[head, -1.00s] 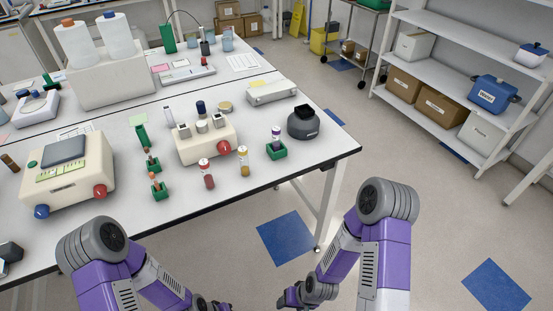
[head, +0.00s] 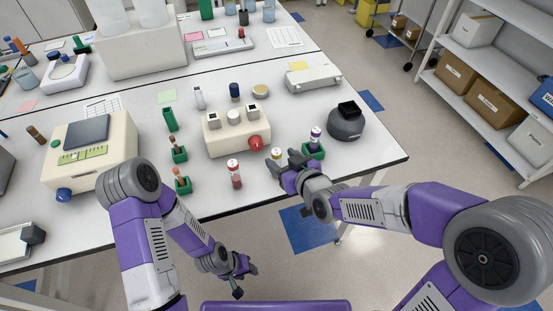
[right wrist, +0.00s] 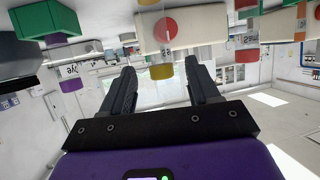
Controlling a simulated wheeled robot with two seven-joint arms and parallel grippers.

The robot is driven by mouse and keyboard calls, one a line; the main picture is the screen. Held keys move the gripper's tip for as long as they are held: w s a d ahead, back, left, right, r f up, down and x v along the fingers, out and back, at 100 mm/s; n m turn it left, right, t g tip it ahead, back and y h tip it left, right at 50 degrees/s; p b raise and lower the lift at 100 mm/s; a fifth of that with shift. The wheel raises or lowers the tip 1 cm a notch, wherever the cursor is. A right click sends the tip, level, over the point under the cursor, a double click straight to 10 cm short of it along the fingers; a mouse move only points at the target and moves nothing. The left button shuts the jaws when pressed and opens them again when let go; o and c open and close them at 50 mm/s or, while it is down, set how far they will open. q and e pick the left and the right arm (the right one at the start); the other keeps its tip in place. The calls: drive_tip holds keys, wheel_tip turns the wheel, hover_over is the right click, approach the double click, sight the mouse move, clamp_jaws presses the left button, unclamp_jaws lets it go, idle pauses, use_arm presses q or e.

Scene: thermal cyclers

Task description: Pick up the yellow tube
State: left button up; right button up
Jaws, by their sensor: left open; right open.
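The yellow tube (head: 276,154) stands upright near the front edge of the table in the head view, its lower part hidden by my right gripper. In the right wrist view, which is upside down, the yellow tube (right wrist: 161,62) shows in line with the gap between the fingertips, with clear space on both sides. My right gripper (head: 285,170) is open and empty, just in front of the tube; its fingers also show in the right wrist view (right wrist: 162,72). My left gripper (head: 243,281) is open and empty, low in front of the table.
A red tube (head: 235,176) stands left of the yellow one. A green rack (head: 312,153) with a purple-capped tube is close on the right. A cream thermal cycler (head: 224,139) with a red knob stands behind. A dark grey round device (head: 346,123) is farther right.

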sight(273, 153)
drive_tip(key=shift+w+a+f, duration=0.25)
drive_tip(key=shift+w, duration=0.05)
drive_tip(key=b+x, duration=0.1)
drive_tip(key=x, duration=0.4)
drive_tip(key=shift+d, duration=0.1)
drive_tip(key=shift+c, duration=0.4)
drive_tip(key=c, duration=0.8)
wheel_tip(273, 153, up, 10)
drive_tip(key=p, duration=0.3)
